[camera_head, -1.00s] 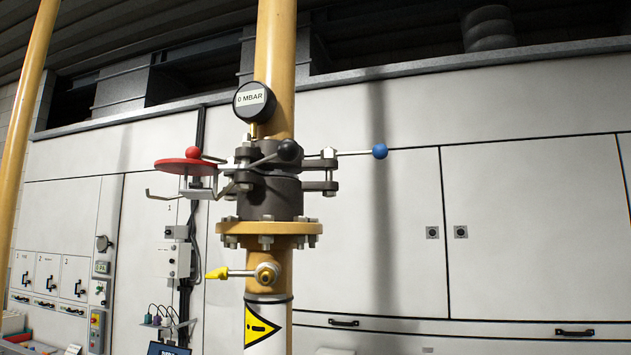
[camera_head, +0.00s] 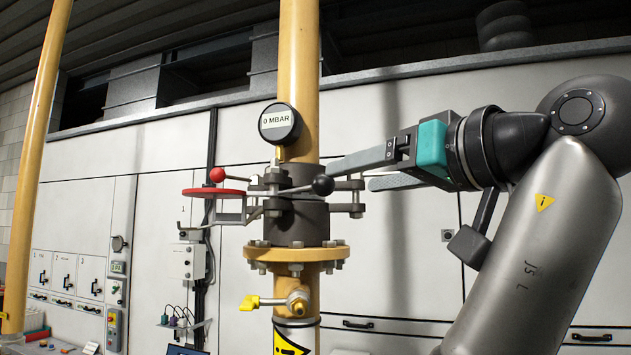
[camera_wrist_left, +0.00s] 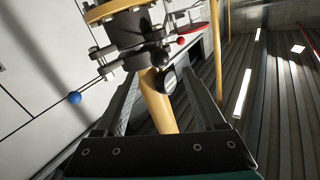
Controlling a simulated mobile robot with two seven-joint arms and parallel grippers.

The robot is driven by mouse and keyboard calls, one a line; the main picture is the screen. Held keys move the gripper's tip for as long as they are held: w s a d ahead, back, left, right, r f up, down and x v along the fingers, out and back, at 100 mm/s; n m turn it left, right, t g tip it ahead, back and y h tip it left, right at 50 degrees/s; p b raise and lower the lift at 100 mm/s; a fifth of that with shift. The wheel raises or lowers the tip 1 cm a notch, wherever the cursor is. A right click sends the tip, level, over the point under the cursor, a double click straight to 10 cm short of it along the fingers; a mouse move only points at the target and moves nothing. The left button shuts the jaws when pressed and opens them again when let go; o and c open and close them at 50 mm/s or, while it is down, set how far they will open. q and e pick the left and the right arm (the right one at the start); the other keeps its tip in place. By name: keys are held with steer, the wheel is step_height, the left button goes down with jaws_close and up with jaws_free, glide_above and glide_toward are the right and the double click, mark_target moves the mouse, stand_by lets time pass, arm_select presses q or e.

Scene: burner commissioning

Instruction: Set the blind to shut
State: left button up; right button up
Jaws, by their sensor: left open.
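The blind's clamp assembly (camera_head: 296,215) sits dark grey on the yellow pipe above a flange. On its left is a red disc (camera_head: 213,193) with a red-knobbed lever (camera_head: 217,175). A black ball knob (camera_head: 322,185) points forward; it also shows in the wrist view (camera_wrist_left: 160,57). The blue ball knob (camera_wrist_left: 74,97) stands off to the left in the wrist view and is hidden behind my arm in the head view. My left gripper (camera_head: 350,177) is open and empty, its fingertips close to the right side of the clamp. In the wrist view the black knob appears between the fingers; I cannot tell any contact.
A pressure gauge (camera_head: 280,123) reading 0 MBAR sits above the clamp. A yellow-handled valve (camera_head: 262,302) is below the flange (camera_head: 292,254). Another yellow pipe (camera_head: 38,170) stands at far left. White cabinets (camera_head: 400,260) form the wall behind.

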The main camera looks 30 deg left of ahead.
mark_target(311, 187)
arm_select(q)
steer(key=p+x, duration=0.3)
steer(key=x, duration=0.8)
steer(key=shift+w+a, duration=0.1)
steer(key=shift+a, duration=0.3)
steer(key=shift+c, duration=0.2)
jaws_close()
stand_by(0.6)
